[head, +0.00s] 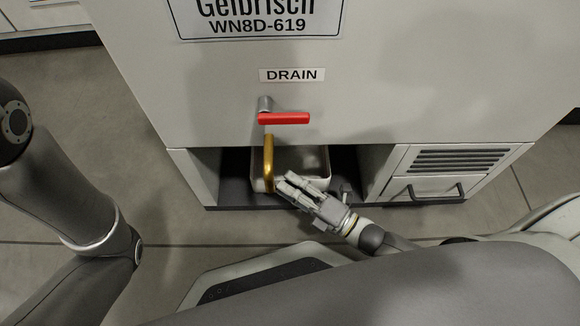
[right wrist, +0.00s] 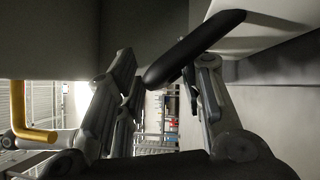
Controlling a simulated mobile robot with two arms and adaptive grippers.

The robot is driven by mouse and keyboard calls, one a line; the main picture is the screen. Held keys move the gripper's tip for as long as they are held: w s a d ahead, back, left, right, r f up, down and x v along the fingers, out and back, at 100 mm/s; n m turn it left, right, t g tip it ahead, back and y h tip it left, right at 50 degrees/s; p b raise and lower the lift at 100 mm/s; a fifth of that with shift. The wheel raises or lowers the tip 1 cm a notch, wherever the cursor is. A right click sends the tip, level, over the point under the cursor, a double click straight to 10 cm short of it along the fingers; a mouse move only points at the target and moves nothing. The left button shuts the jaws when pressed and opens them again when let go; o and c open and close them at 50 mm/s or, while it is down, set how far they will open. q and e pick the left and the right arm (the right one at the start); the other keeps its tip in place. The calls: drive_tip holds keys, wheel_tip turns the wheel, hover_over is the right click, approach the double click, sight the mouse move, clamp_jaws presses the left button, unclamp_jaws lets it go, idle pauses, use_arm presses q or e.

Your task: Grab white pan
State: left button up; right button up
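The white pan (head: 315,160) sits in the recess under the machine, below the brass drain pipe (head: 268,160). My right gripper (head: 290,186) is at the pan's front side and covers part of it. In the right wrist view a black bar-like handle (right wrist: 195,48) extends between the spread fingers of my right gripper (right wrist: 160,95). A gap shows around the handle, and I see no clear contact. The pale surface at upper right there looks like the pan, but I cannot be sure. My left gripper is out of view.
A red valve lever (head: 284,118) sits above the pipe under the DRAIN label. A vented panel with a black-handled drawer (head: 428,190) is to the right. Tiled floor lies in front.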

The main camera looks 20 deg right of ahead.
clamp_jaws()
idle(0.5)
